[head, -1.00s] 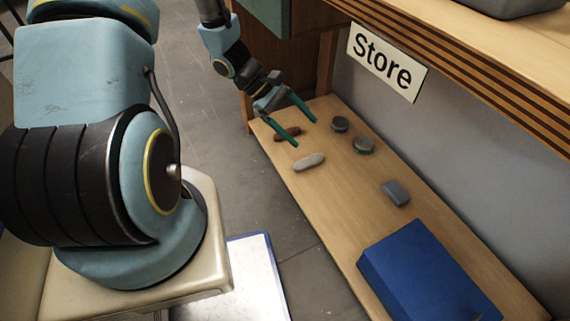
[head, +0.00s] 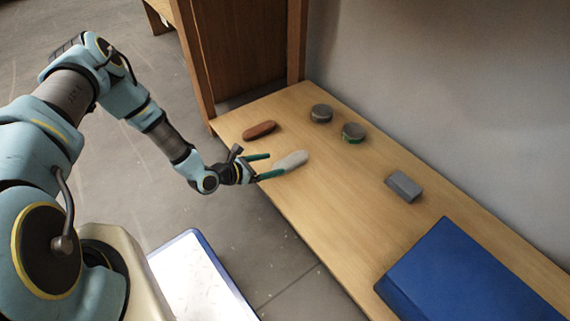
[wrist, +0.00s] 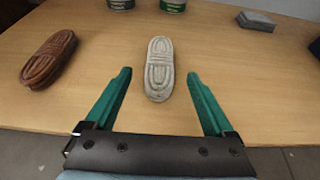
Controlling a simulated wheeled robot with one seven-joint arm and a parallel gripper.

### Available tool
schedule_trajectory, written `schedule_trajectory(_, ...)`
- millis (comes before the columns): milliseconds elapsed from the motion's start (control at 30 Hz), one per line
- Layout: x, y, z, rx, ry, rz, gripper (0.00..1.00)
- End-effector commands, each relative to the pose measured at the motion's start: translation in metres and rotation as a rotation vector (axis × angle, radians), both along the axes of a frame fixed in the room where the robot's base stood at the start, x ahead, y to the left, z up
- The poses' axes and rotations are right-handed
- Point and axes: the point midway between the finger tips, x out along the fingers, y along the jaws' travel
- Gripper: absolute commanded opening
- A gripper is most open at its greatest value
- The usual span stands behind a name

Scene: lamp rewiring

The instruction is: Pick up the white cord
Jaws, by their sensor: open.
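The white cord (head: 291,160) is a flat oval bundle lying on the wooden shelf, close to its front edge. In the wrist view the white cord (wrist: 159,68) lies lengthwise ahead, centred between the fingers. My gripper (head: 268,165) is open, with its green fingers pointing at the cord from the front edge of the shelf. In the wrist view my gripper (wrist: 159,75) has one finger on each side of the cord's near end, with a gap on both sides. Nothing is held.
A brown cord bundle (head: 259,130) lies left of the white one. Two round tins (head: 321,113) (head: 353,132) stand behind. A grey block (head: 403,186) and a blue box (head: 459,273) are to the right. The shelf (head: 330,220) is bare between the cord and the box.

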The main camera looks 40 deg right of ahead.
Motion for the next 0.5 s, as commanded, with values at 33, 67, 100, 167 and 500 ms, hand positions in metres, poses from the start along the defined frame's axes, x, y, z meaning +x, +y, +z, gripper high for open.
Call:
schedule_trajectory(33,-0.001,-0.008,-0.006,-0.001,-0.001,-0.004,0.88)
schedule_trajectory(67,-0.002,-0.012,-0.008,-0.001,-0.001,-0.004,0.88)
schedule_trajectory(100,-0.002,-0.018,-0.011,-0.002,0.000,-0.002,0.88)
schedule_trajectory(167,-0.002,-0.027,-0.014,-0.002,-0.001,-0.003,0.88)
schedule_trajectory(500,-0.004,-0.053,-0.028,-0.002,-0.001,-0.004,0.88)
